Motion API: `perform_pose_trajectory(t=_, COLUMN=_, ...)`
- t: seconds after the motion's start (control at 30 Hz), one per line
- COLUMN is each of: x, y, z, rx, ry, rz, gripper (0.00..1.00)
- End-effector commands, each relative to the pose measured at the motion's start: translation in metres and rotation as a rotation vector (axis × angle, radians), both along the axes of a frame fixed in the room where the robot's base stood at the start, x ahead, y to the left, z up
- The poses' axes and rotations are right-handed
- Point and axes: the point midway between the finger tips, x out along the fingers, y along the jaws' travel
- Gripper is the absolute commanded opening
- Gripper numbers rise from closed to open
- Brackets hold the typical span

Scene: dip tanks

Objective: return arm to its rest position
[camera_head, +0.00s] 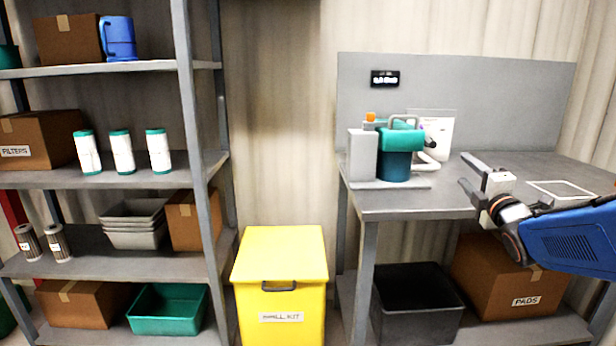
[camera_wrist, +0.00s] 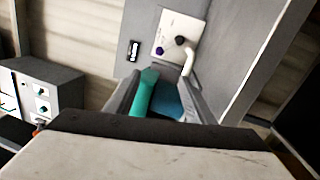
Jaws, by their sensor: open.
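My gripper (camera_head: 470,172) is at the right in the head view, in front of and above the grey workbench (camera_head: 455,205). Its two fingers are spread apart with nothing between them. A teal and dark-blue device with a handle (camera_head: 398,150) stands on the bench to the left of my gripper, apart from it. In the wrist view the teal device (camera_wrist: 147,95) shows beyond my gripper, partly hidden by my own wrist part in the foreground.
A yellow lidded bin (camera_head: 281,262) stands left of the bench. Grey shelving (camera_head: 120,180) with boxes and white canisters is at the far left. A black bin (camera_head: 418,318) and a PADS box (camera_head: 500,285) sit under the bench. A white outlined square (camera_head: 562,189) marks the bench top.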

Motion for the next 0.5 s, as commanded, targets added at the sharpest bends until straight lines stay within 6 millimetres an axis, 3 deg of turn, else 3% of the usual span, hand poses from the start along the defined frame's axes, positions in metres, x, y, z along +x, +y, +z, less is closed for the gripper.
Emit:
perform_pose_trajectory(t=0.27, x=-0.013, y=0.003, z=-0.014, rx=0.146, ry=0.090, rz=-0.044, gripper=0.49)
perform_pose_trajectory(t=0.5, x=-0.037, y=0.009, z=-0.039, rx=0.364, ry=0.216, rz=-0.114, gripper=0.49)
